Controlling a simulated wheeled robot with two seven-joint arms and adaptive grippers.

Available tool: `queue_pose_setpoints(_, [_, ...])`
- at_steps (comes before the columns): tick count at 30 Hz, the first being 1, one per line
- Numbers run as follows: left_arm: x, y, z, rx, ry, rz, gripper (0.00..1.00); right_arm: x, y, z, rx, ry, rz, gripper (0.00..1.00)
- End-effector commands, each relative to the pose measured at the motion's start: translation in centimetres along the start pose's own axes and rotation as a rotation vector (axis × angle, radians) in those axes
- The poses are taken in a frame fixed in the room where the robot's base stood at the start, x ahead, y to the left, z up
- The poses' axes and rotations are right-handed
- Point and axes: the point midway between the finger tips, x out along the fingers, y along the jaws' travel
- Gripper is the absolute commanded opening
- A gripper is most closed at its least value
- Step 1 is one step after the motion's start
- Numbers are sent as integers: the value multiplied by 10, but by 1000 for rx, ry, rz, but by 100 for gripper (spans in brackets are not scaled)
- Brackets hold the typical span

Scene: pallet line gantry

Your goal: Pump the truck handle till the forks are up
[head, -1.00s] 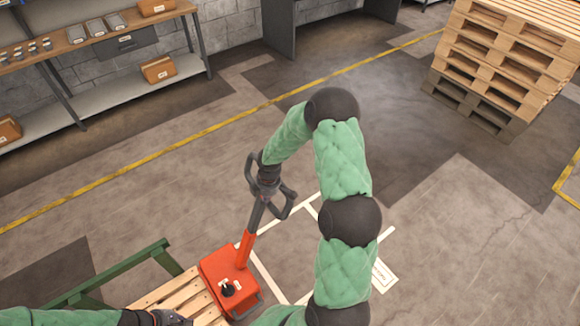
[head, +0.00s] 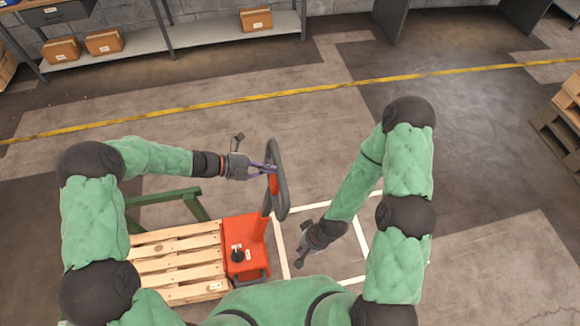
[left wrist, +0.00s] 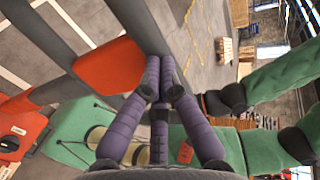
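The orange pallet truck (head: 243,262) stands at the lower middle of the head view, with a wooden pallet (head: 175,250) at its left. Its handle (head: 281,190) rises from the orange body and ends in a dark grey loop. My left gripper (head: 270,169) reaches the loop's upper left side. In the left wrist view its purple fingers (left wrist: 160,72) come together on the dark grey handle bar (left wrist: 145,25). My right gripper (head: 303,243) hangs right of the handle, apart from it; its fingers are too small to read. The forks are hidden.
A green rail frame (head: 180,200) stands behind the pallet. White floor lines (head: 352,270) mark a bay to the right. A shelf with boxes (head: 150,45) lines the back wall. Stacked pallets (head: 560,125) stand at far right. The middle floor is clear.

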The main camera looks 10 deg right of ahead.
Motion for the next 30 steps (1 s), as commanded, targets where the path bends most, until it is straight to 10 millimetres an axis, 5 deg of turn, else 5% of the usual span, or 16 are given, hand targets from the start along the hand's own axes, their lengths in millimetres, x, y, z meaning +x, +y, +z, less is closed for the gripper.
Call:
queue_pose_setpoints(18, [109, 4, -3, 2, 6, 6, 0, 15, 5, -2, -4, 1, -1, 0])
queue_pose_setpoints(30, [131, 3, -2, 2, 4, 5, 0, 17, 6, -2, -4, 1, -1, 0])
